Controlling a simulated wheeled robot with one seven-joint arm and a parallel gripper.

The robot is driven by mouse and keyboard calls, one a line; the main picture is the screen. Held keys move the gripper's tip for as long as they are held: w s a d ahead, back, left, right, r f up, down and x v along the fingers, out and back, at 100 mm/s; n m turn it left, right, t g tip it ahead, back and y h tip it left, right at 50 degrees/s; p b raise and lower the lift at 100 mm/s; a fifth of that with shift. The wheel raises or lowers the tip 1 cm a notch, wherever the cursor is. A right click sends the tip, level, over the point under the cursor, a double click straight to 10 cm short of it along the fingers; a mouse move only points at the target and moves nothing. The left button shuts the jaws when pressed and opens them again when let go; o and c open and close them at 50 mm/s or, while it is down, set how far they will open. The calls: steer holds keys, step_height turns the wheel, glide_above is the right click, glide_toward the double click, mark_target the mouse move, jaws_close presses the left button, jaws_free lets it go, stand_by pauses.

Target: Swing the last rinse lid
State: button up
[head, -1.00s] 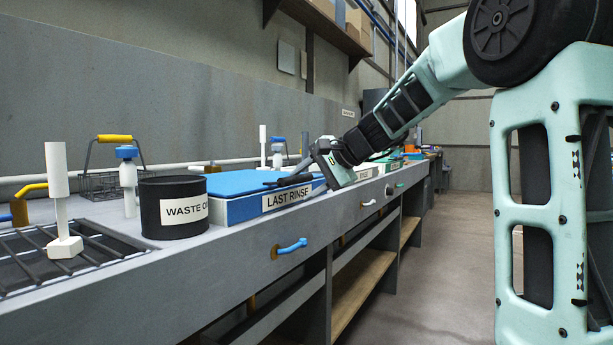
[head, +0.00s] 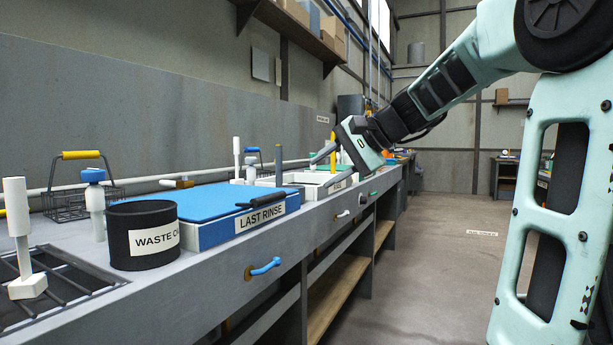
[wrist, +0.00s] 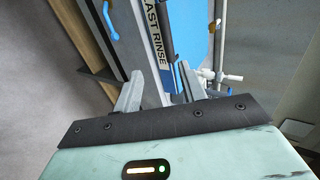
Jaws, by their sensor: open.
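The last rinse tank (head: 222,232) is a blue-sided box in the bench with a "LAST RINSE" label (head: 260,218) on its front. Its flat blue lid (head: 190,203) lies shut over it. A dark bar handle (head: 267,200) is at the lid's front right edge. My gripper (head: 322,153) is open and empty, above the bench beyond the lid's right end, apart from the handle. In the wrist view the spread fingers (wrist: 160,88) point toward the label and the blue lid (wrist: 197,38).
A black waste pot (head: 140,242) and a white bottle (head: 95,205) stand left of the tank. A wire basket (head: 75,203) is behind. A blue tap-like handle (head: 263,268) sticks out of the bench front. A white open basin (head: 312,179) lies beyond. The aisle floor (head: 430,270) is clear.

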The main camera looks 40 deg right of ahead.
steer(key=shift+v, duration=1.5)
steer(key=a+f+n+g+y, duration=0.1)
steer(key=a+f+n+g, duration=0.25)
steer(key=a+f, duration=0.6)
steer(key=a+f+n+g, duration=0.3)
steer(key=a+f+n, duration=0.25)
steer(key=a, duration=0.65)
steer(key=s+a+f+n+g+h, duration=0.4)
steer(key=s+a+f+n, duration=1.05)
steer(key=s, duration=0.45)
step_height(320, 180, up, 31)
steer(key=w+m+p, duration=0.1)
steer(key=m+p, duration=0.1)
steer(key=p, duration=3)
steer(key=shift+a, duration=0.2)
steer(key=shift+f, duration=0.15)
